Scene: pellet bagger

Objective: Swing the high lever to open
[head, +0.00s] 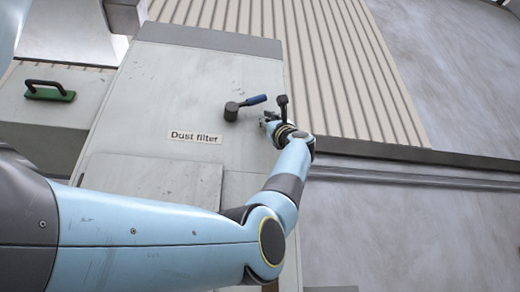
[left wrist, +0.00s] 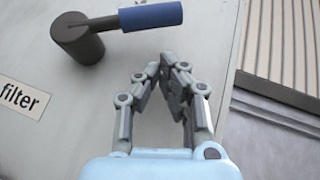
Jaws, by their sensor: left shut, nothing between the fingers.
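The high lever (head: 244,105) sits on the pale panel above the "Dust filter" label. It has a dark round hub and a blue grip pointing right and slightly up. In the left wrist view the lever's blue grip (left wrist: 150,16) is at the top, beyond my fingers and apart from them. My left gripper (head: 266,121) is to the right of the hub and just below the end of the grip. In the left wrist view the left gripper (left wrist: 168,62) has its fingertips together with nothing between them. My right gripper is not in view.
The "Dust filter" label (head: 195,137) is on the panel (head: 190,75). A green-based handle (head: 50,92) is on a grey box at the left. A ribbed beige wall (head: 345,70) and a dark horizontal rail (head: 400,152) lie to the right.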

